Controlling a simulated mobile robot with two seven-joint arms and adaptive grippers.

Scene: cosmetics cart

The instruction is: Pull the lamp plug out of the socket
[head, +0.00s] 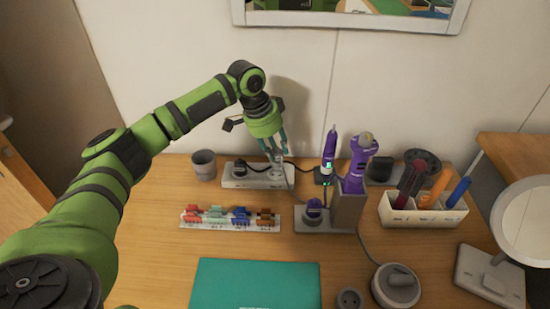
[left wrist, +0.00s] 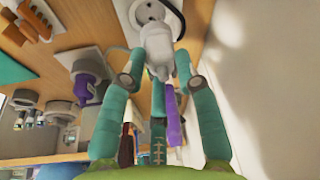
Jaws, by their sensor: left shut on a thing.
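A white power strip (head: 238,182) stands on the desk at the back wall, and one of its round sockets (left wrist: 152,10) shows at the top of the left wrist view. My left gripper (head: 276,158) points down over the strip's right part. Its teal fingers are shut on a pale grey lamp plug (left wrist: 158,44), close to that socket. I cannot tell whether the plug's pins are still in the socket. In the head view the fingers largely hide the plug. My right gripper is not in view.
A black plug (head: 240,168) sits in the strip's left end. A grey cup (head: 204,164) stands left of it. Purple tools (head: 356,165) in a grey stand are close on the right. A row of coloured clips (head: 240,217) and a teal folder (head: 255,284) lie in front.

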